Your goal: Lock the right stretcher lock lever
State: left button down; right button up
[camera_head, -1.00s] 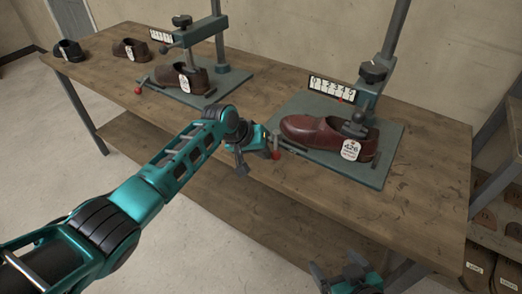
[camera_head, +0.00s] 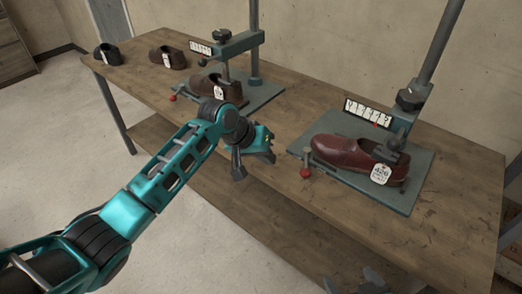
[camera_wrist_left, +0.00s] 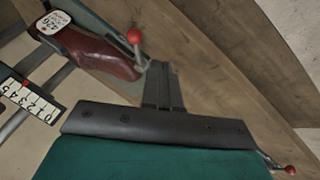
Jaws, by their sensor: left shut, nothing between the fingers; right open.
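The right stretcher holds a dark red shoe (camera_head: 350,153) on a green base plate (camera_head: 402,200). Its lock lever has a red knob (camera_head: 306,173) at the plate's front left corner, with the knob toward the front table edge. My left gripper (camera_head: 239,168) is shut and empty, left of the lever and apart from it. In the left wrist view the shut fingers (camera_wrist_left: 163,85) point toward the shoe, and the red knob (camera_wrist_left: 134,36) shows just beyond and left of them. My right gripper (camera_head: 352,284) is open, low at the bottom edge and partly cut off.
The left stretcher, with a brown shoe (camera_head: 222,90) and its own red-knobbed lever (camera_head: 173,98), stands further back left. Two loose shoes sit at the table's far left. A counter panel (camera_head: 368,113) stands behind the red shoe. Bare wooden table (camera_head: 455,200) lies right of the plate.

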pick_arm(q)
jog(key=shift+v, duration=1.35)
jog(key=shift+s, duration=0.1)
jog(key=s+a+f+n+t, duration=0.1)
jog(key=s+a+f+t, duration=0.35)
jog(key=s+f, duration=0.7)
jog(key=s+a+f+m+t+y, duration=0.1)
jog(key=s+a+f+t+y, duration=0.1)
jog(key=s+a, duration=0.8)
jog(key=shift+s+f+t+y, duration=0.35)
jog(key=shift+s+f+y, duration=0.3)
jog(key=shift+s+y, duration=0.3)
